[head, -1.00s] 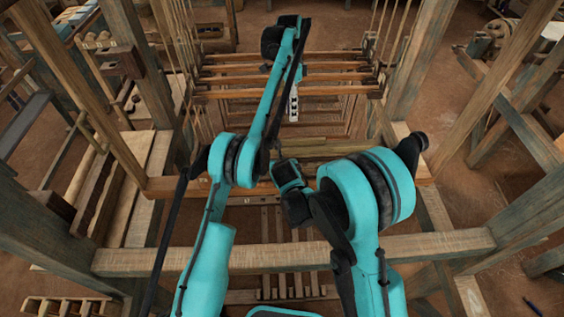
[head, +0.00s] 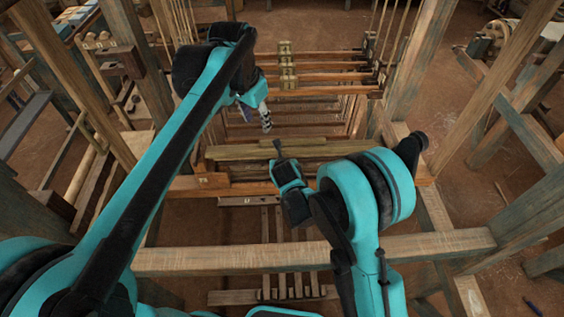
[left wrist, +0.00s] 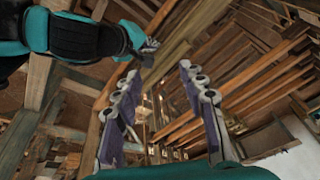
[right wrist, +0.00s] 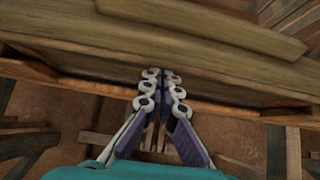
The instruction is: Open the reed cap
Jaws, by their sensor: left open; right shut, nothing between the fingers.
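The reed cap (head: 265,150) looks to be the long olive-brown wooden bar across the middle of the loom in the head view. It also shows close up in the right wrist view (right wrist: 180,50) and seems to run between the fingers' line of sight in the left wrist view (left wrist: 178,48). My left gripper (head: 266,122) is open and empty, beyond and above the bar; its spread fingers show in the left wrist view (left wrist: 158,75). My right gripper (right wrist: 160,77) is shut and empty at the near side of the bar; I cannot tell if it touches.
Heddle bars (head: 330,80) with pale blocks (head: 287,65) cross the loom behind the bar. A wooden cross beam (head: 420,246) lies in front, and thick posts (head: 425,55) stand at both sides. My right arm is close to the left gripper.

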